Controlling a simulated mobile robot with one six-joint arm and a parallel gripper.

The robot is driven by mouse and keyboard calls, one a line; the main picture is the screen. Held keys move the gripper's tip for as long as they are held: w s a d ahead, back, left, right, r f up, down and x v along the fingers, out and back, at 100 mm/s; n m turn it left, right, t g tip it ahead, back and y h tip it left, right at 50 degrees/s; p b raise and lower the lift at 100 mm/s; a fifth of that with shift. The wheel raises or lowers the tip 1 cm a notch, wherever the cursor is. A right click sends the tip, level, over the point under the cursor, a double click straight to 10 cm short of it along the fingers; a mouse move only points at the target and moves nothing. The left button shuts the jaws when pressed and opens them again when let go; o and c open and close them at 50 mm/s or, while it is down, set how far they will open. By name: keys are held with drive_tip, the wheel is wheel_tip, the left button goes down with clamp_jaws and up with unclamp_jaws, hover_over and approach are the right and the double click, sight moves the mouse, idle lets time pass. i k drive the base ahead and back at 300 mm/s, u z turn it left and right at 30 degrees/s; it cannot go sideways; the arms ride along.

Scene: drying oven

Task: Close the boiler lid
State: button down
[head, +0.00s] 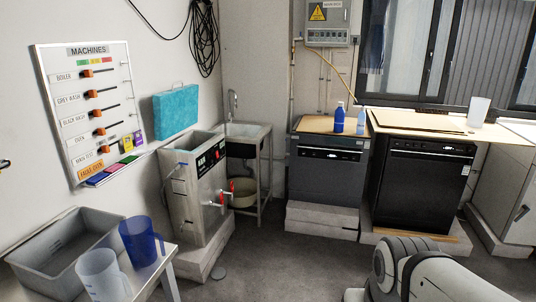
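The boiler (188,205) is a steel box with a dark control panel and red-handled taps on its front, left of the middle in the head view. A teal slab with a small handle on its upper edge, which looks like the boiler lid (176,111), stands upright against the wall above the boiler's back edge. The boiler's top looks open; its inside is mostly hidden. Part of my arm shows at the lower right, well apart from the boiler. My gripper is not in view.
A table with a grey bin (62,262), a clear jug (103,277) and a blue jug (142,240) is in front left. A sink (248,130) adjoins the boiler on the right. Dark appliances (420,190) line the back. The grey floor (290,265) in the middle is clear.

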sight(175, 109)
drive_tip(key=u, duration=0.2)
drive_tip(key=i, duration=1.65)
drive_tip(key=u, duration=0.75)
drive_tip(key=i, duration=2.2)
drive_tip(key=u, duration=0.5)
